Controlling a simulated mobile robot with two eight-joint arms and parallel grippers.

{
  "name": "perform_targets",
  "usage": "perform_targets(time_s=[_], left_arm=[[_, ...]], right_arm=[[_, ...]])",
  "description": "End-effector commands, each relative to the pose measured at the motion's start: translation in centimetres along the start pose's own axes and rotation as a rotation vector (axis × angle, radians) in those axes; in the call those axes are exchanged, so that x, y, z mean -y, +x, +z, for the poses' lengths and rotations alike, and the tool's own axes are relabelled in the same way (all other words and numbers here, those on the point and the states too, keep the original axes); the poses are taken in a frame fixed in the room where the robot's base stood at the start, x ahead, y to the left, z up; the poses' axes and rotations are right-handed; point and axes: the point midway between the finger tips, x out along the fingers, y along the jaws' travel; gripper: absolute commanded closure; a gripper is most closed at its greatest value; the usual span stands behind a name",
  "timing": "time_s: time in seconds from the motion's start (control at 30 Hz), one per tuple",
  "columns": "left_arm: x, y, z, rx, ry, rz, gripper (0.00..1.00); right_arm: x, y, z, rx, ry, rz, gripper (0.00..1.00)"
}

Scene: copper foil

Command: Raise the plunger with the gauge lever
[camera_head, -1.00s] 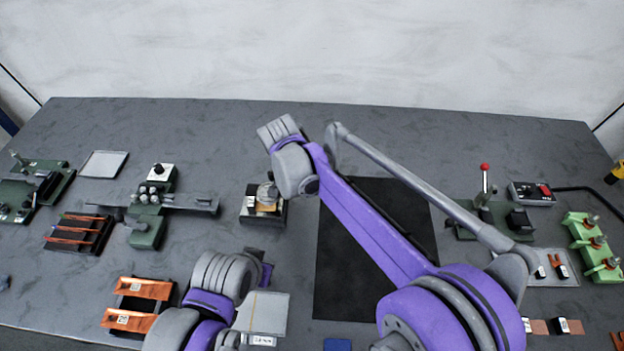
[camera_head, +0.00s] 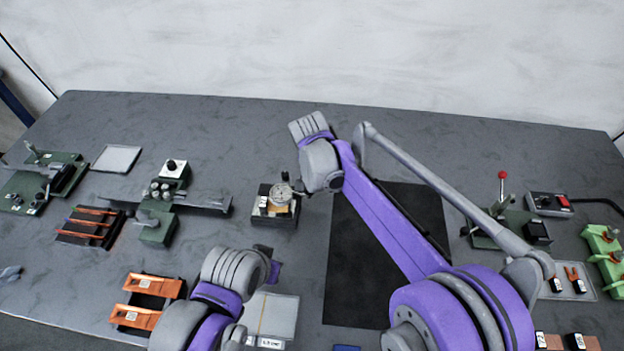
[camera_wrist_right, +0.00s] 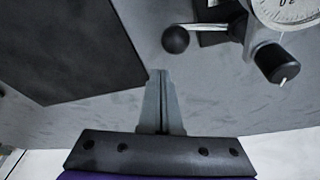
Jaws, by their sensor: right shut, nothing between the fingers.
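The dial gauge (camera_head: 281,194) stands on its black base (camera_head: 273,217) near the middle of the table. In the right wrist view part of its white dial (camera_wrist_right: 292,8) shows at the top right, with a black knob (camera_wrist_right: 277,62) below it. A metal lever (camera_wrist_right: 208,30) ends in a black ball (camera_wrist_right: 175,40). My right gripper (camera_wrist_right: 162,74) is shut and empty; its tips appear just below the ball in that view, apart from it. In the head view my right wrist hides it. The plunger cannot be made out.
A black mat (camera_head: 352,295) lies right of the gauge, under my right arm. A red-knobbed lever device (camera_head: 502,176) stands at right. The table behind the gauge is clear.

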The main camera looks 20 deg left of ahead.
Motion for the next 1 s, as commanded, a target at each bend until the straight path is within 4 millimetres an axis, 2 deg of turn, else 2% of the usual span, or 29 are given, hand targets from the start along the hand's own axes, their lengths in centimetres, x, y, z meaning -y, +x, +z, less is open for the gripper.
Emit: perform_targets(time_s=[0.03, 0.2, 0.4, 0.6, 1.0], left_arm=[[0.0, -0.1, -0.1, 0.000, 0.000, 0.000, 1.00], [0.0, -0.2, -0.2, -0.001, 0.000, 0.000, 1.00], [0.0, -0.3, -0.3, -0.002, 0.000, 0.000, 1.00], [0.0, -0.4, -0.3, -0.002, 0.000, 0.000, 1.00], [0.0, -0.3, -0.3, -0.002, 0.000, 0.000, 1.00]], right_arm=[[0.2, -1.7, 0.1, 0.000, -0.003, -0.002, 1.00], [0.2, -5.7, 0.1, 0.000, -0.003, -0.001, 1.00], [0.3, -8.9, 0.1, 0.000, -0.002, -0.001, 1.00], [0.3, -10.1, 0.1, -0.001, -0.001, -0.001, 1.00], [0.3, -10.1, 0.1, -0.001, -0.001, 0.000, 1.00]])
